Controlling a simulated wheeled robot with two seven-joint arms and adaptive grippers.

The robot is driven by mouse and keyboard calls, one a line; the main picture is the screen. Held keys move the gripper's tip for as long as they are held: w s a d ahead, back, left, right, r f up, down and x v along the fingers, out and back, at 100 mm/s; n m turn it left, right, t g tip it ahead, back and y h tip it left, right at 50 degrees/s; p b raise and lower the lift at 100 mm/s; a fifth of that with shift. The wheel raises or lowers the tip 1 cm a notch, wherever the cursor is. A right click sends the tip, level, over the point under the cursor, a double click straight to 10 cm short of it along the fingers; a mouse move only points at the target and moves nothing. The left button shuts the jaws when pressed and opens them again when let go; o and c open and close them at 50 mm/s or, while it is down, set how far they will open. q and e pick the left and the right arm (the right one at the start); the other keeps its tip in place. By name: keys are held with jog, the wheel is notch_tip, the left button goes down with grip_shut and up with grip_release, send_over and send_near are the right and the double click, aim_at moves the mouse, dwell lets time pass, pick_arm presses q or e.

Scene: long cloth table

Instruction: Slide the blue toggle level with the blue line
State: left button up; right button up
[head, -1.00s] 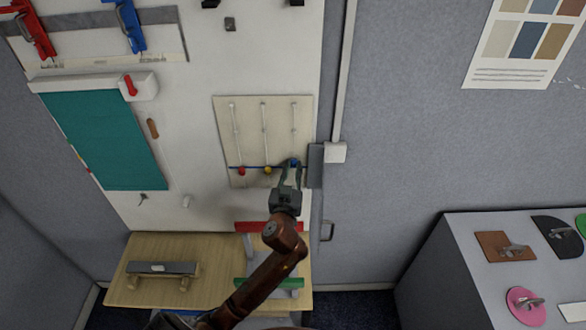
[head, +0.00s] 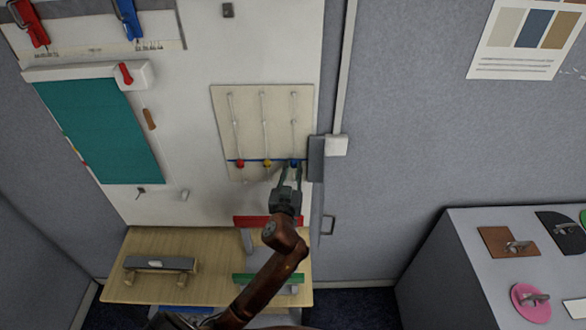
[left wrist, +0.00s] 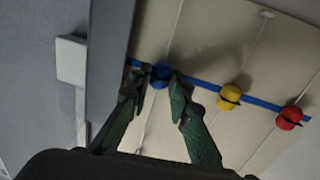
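The blue toggle (head: 293,163) is the right one of three on a pale board (head: 250,105), at the lower end of its vertical rod. It overlaps the blue line (head: 280,160) and looks level with it. My left gripper (head: 291,173) is just below the toggle. In the left wrist view the blue toggle (left wrist: 160,74) sits on the blue line (left wrist: 205,86), just beyond and between the separated fingertips (left wrist: 159,84). The fingers look open and clear of it. My right gripper is not in view.
A yellow toggle (head: 267,163) and a red toggle (head: 240,163) sit at the line on the neighbouring rods. A grey plate (head: 316,158) and a white box (head: 337,146) stand close right of the board. A wooden bench (head: 210,248) is below.

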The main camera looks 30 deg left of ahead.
pick_arm(q)
jog(key=o, duration=0.4)
jog(key=shift+s, duration=0.1)
jog(key=v, duration=1.1)
jog(key=shift+s+d, duration=0.2)
jog(key=shift+s, duration=0.15)
jog(key=shift+f, duration=0.1)
